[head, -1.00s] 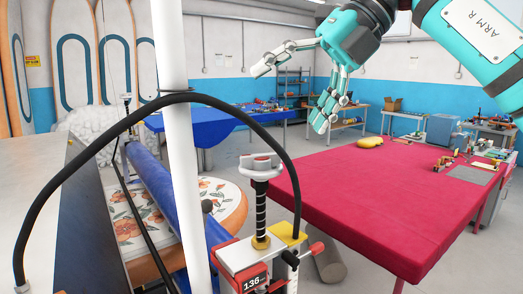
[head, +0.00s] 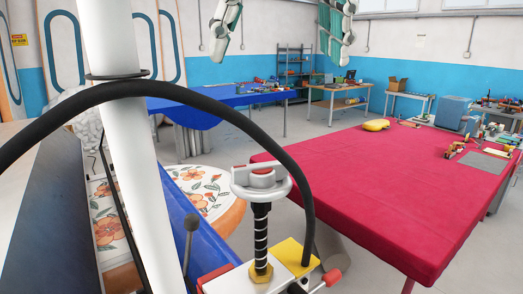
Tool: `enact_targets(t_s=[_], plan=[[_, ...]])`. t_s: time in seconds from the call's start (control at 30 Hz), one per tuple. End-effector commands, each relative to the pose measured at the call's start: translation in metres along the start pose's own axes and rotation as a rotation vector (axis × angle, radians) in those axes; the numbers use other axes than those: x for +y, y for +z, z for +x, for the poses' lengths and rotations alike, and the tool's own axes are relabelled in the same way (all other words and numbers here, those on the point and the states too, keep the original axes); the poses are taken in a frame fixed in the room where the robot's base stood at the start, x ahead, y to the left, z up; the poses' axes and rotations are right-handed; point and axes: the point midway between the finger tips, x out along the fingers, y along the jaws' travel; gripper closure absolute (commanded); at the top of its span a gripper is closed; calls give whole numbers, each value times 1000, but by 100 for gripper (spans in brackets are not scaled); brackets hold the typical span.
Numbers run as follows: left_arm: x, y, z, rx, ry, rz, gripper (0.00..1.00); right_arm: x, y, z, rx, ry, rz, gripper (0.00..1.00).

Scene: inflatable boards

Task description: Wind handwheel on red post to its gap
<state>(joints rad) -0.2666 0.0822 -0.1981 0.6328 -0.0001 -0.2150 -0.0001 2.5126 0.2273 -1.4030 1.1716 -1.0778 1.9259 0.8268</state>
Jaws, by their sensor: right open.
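The pale grey handwheel (head: 262,181) sits at the lower centre of the head view, on top of a black threaded spindle (head: 261,226) with a brass-coloured nut at its foot. A red piece shows across the top of the wheel. The spindle rises from a pale body with a yellow block (head: 291,253) and red parts; its lower part is cut off by the frame. My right gripper (head: 336,42) is open at the top, well above and apart from the wheel. My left gripper (head: 221,42) hangs at the top, left of it, also apart; its opening is unclear.
A black hose (head: 150,97) arches in front of the white column (head: 120,130) and down beside the wheel's right side. A blue roller lies to the left. The red-covered table (head: 390,185) stands at right with a yellow object (head: 376,125) and tools on it.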

Motion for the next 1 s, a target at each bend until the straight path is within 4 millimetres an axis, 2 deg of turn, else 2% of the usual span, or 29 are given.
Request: enact_targets(t_s=[0.03, 0.2, 0.3, 0.37, 0.43, 0.6, 0.7, 0.83, 1.0], plan=[[2, 13, -1, -18, 3, 0, 100, 0, 0, 8, 3, 0, -2, 0], [9, 51, -8, -78, 11, 0, 100, -1, 0, 42, 5, 1, -3, 0], [11, 64, -14, -97, 14, 1, 100, -1, 0, 64, 5, 1, -2, 0], [11, 64, -17, -96, 14, 1, 100, -1, 0, 77, 6, 2, -3, 0], [10, 56, -20, -86, 13, 1, 100, -1, 0, 92, 6, 2, -1, 0], [5, 19, -27, -31, 7, 2, 100, 0, 0, 126, 6, 3, -2, 0], [4, 8, -31, -15, 6, 1, 100, 0, 0, 141, 4, 4, -1, 0], [6, 12, -35, -25, 8, 1, 100, 0, 0, 155, 2, 4, -1, 0], [10, 34, -37, -57, 13, 1, 100, 0, 0, 163, 1, 5, 0, 0]])
